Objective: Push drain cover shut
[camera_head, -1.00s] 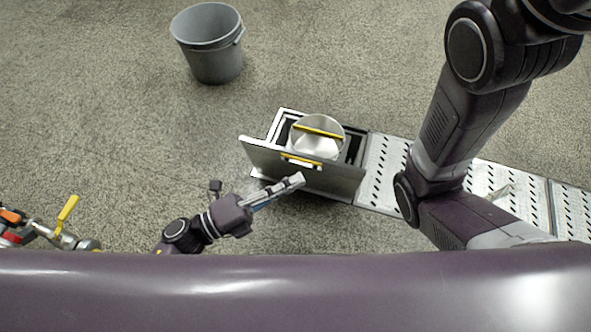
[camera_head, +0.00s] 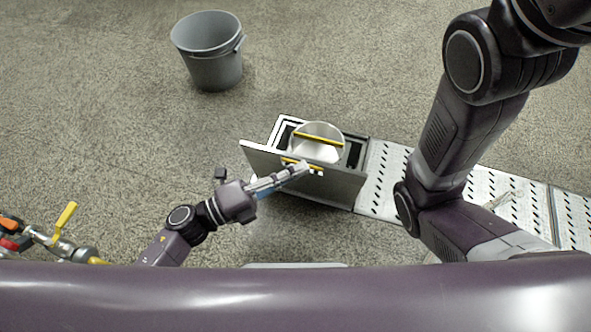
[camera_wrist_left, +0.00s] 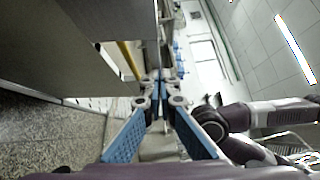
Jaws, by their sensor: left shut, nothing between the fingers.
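The drain cover (camera_head: 330,184) is a grey metal plate standing raised, near upright, along the near side of the open drain (camera_head: 281,127). A yellow strip (camera_head: 290,161) shows near its top edge. A round metal basket (camera_head: 318,154) with a yellow bar (camera_head: 318,139) sits in the drain. My left gripper (camera_head: 304,167) is shut and empty, its tips at the cover's near face by the top edge; I cannot tell whether they touch. In the left wrist view, the gripper (camera_wrist_left: 158,80) points past a large metal plate on the left. My right gripper is out of view.
A grey bucket (camera_head: 212,62) stands on the speckled floor behind the drain. Perforated metal grating (camera_head: 382,178) continues to the right, partly behind my right arm. A yellow-handled valve (camera_head: 64,220) is at the lower left. Floor left of the drain is clear.

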